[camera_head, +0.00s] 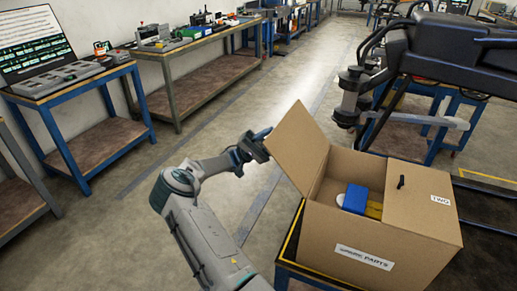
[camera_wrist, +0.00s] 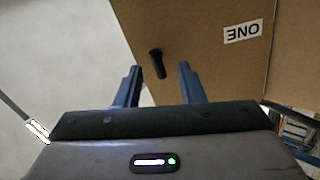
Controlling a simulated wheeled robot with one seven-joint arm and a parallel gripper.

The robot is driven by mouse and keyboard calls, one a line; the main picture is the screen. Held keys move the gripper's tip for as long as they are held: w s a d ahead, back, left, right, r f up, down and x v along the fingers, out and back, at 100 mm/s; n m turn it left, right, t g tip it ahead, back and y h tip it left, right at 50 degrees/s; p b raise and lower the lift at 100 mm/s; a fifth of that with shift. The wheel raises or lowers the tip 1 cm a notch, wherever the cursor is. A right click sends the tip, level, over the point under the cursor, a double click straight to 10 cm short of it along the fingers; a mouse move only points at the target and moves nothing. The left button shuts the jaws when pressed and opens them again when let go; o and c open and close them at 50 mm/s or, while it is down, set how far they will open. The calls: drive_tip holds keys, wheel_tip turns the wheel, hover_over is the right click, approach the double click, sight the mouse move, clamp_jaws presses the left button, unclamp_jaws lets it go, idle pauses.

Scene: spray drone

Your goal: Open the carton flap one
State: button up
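The cardboard carton (camera_head: 375,235) has its left flap, flap one (camera_head: 298,147), standing up and tilted toward the left, clear of the opening. In the wrist view, flap one (camera_wrist: 205,70) shows an upside-down "ONE" label (camera_wrist: 243,31) and a black peg-like handle (camera_wrist: 157,63). My gripper (camera_wrist: 158,82) is open and empty, with the handle just beyond and between its fingertips. In the head view my gripper (camera_head: 262,142) is at the outer side of flap one; whether it touches is unclear. The right flap (camera_head: 420,198), labelled "TWO", lies shut with its own black handle (camera_head: 401,182).
The carton sits on a table (camera_head: 290,247). A large dark drone (camera_head: 440,55) hangs over the right side. Benches line the left wall; the floor there is clear.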

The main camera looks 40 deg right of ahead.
drive_tip(key=b+v, duration=0.3)
drive_tip(key=v, duration=0.7)
drive_tip(key=shift+f, duration=0.15)
drive_tip(key=shift+w, duration=0.1)
